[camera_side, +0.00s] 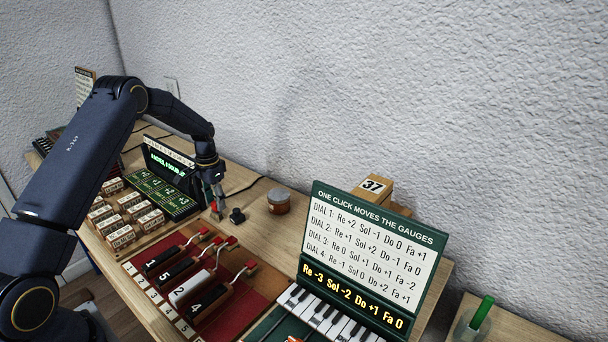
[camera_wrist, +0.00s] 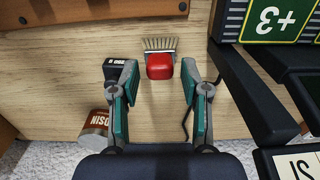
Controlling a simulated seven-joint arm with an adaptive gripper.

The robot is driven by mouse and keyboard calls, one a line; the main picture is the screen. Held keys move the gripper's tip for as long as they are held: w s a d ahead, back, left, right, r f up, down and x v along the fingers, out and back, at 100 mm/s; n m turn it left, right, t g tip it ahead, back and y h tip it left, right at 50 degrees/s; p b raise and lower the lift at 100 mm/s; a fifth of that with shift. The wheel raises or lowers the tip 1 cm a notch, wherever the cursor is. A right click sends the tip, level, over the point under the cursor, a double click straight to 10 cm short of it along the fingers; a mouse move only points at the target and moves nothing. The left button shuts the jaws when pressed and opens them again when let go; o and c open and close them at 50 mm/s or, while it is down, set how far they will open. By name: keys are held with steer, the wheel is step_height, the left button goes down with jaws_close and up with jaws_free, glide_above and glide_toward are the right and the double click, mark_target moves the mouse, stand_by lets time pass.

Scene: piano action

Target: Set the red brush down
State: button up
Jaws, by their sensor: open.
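The red brush (camera_wrist: 160,66) has a red handle block and pale grey bristles (camera_wrist: 160,44). In the wrist view it sits over the bare wooden table, between the two fingers of my gripper (camera_wrist: 160,85). The fingers are spread, with a visible gap on each side of the brush, so I am not holding it. In the side view my gripper (camera_side: 216,200) points down at the table behind the green-lit panel's right end. A small red patch of the brush (camera_side: 213,206) shows at the fingertips; the rest is hidden.
A black weight (camera_side: 237,215) stands close right of my gripper, with a brown rosin jar (camera_side: 278,201) beyond it. The dark console (camera_side: 170,178) is close on the left. Numbered red-tipped hammers (camera_side: 190,287) lie in front, and a green sign (camera_side: 374,255) stands right.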

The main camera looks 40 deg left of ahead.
step_height(320, 180, up, 8)
steer(key=s+d+r+t, duration=0.1)
steer(key=s+d+r, duration=0.2)
steer(key=d+r, duration=0.65)
steer(key=s+d+r+t, duration=0.3)
steer(key=s+d+r, duration=0.7)
steer(key=s, duration=0.3)
steer(key=shift+s+d+r, duration=0.15)
steer(key=shift+d+r, duration=0.15)
steer(key=shift+t, duration=0.8)
steer(key=s+d, duration=0.1)
steer(key=s, duration=0.2)
steer(key=s+d+f, duration=0.1)
steer(key=s, duration=0.2)
steer(key=s+d, duration=0.2)
steer(key=s, duration=0.1)
steer(key=shift+s+d+f, duration=0.1)
steer(key=shift+s+f, duration=0.2)
steer(key=shift+f, duration=0.1)
steer(key=shift+o, duration=1.2)
steer(key=shift+s+d+f, duration=0.1)
steer(key=shift+s+f, duration=0.1)
steer(key=shift+s, duration=0.2)
